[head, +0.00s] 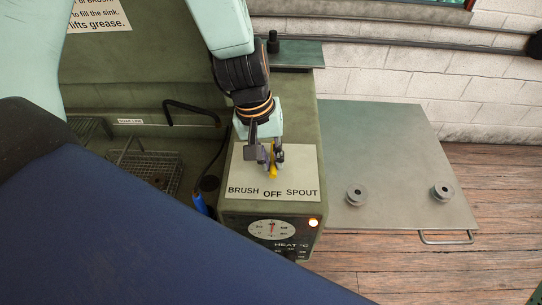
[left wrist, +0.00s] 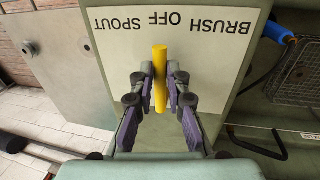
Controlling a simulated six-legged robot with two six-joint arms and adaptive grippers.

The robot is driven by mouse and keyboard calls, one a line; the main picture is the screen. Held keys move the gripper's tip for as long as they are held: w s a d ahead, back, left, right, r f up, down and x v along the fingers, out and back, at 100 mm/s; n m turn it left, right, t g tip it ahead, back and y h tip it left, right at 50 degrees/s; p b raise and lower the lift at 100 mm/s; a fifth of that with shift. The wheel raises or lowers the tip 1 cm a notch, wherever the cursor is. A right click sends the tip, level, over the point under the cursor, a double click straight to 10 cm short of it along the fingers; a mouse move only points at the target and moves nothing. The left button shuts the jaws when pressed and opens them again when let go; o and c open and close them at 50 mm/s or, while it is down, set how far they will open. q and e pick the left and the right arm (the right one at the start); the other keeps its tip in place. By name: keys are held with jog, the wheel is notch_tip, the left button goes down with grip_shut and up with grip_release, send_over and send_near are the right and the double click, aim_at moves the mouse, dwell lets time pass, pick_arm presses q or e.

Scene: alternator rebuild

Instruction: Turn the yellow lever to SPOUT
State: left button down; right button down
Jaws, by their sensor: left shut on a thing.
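The yellow lever (head: 273,172) sits on the pale label plate (head: 240,178) marked BRUSH, OFF and SPOUT. In the head view its tip points toward the word OFF. My left gripper (head: 271,160) comes down from above and is shut on the lever. In the left wrist view the lever (left wrist: 160,75) stands between the two fingers (left wrist: 160,88), its tip near OFF, with the lettering upside down. My right gripper is not in view.
Below the plate are a HEAT dial (head: 272,229) and a lit orange lamp (head: 313,222). A sink with wire baskets (head: 150,168) and a blue-tipped brush (head: 200,204) lies left. A metal side shelf (head: 390,150) on the right holds two grey pulleys (head: 356,194).

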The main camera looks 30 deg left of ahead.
pick_arm(q)
jog(key=shift+s, duration=0.15)
jog(key=shift+d, duration=0.15)
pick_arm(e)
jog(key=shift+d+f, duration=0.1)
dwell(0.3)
pick_arm(q)
jog(key=n, duration=0.1)
jog(key=w+d+n+b, duration=0.1)
jog(key=n, duration=0.1)
jog(key=shift+d+f, duration=0.1)
jog(key=shift+f, duration=0.05)
jog(key=n, duration=0.1)
jog(key=d+n+b, duration=0.1)
jog(key=shift+w+n+t+y, duration=0.3)
jog(key=shift+t, duration=0.1)
jog(key=shift+w+d+n, duration=0.3)
jog(key=shift+w+n, duration=0.1)
jog(key=shift+n, duration=0.6)
jog(key=shift+w+d+n+y+p, duration=0.15)
jog(key=shift+w+n+y+p, duration=0.2)
jog(key=shift+n, duration=0.25)
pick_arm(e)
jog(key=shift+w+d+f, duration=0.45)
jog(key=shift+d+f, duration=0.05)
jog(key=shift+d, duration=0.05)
